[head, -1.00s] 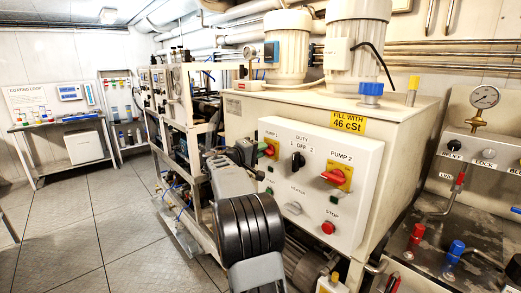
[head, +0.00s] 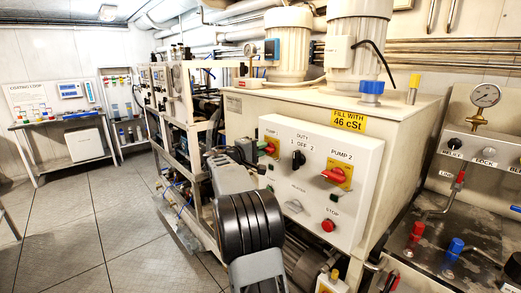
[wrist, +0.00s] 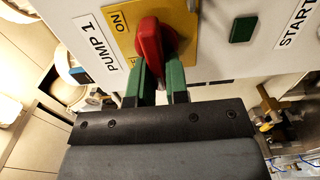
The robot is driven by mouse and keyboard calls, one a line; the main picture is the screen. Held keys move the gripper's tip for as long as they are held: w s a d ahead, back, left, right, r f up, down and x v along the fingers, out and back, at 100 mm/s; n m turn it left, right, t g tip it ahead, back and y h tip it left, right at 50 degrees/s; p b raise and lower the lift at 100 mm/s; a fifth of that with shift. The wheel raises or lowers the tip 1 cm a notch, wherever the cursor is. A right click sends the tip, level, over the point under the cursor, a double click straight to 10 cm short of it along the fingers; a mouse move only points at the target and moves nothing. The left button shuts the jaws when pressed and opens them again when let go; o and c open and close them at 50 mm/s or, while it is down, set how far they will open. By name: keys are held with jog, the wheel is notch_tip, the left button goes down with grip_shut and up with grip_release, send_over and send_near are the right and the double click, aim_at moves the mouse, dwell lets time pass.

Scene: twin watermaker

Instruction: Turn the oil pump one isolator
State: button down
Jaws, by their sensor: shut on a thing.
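The pump 1 isolator is a red rotary handle (wrist: 153,42) on a yellow plate (wrist: 182,18) marked ON. In the wrist view its lower end sits between the green fingers of my gripper (wrist: 160,72), which is shut on it. In the head view the red handle (head: 269,149) shows at the left of the white control panel (head: 318,205), partly hidden by my gripper (head: 258,156). The PUMP 1 label (wrist: 95,43) is beside the plate in the wrist view.
The pump 2 isolator (head: 336,176), black duty selector (head: 298,160) and red stop button (head: 328,226) are on the same panel, close to my arm. A frame with pipework (head: 190,150) stands to the left. Open tiled floor (head: 90,225) lies further left.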

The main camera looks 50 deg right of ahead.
jog(key=c, duration=1.1)
grip_release()
jog(key=a, duration=0.4)
jog(key=a+b, duration=0.1)
jog(key=a, duration=0.4)
jog(key=w+a, duration=0.1)
jog(key=a, duration=0.3)
jog(key=shift+a, duration=0.4)
jog(key=shift+w, duration=0.1)
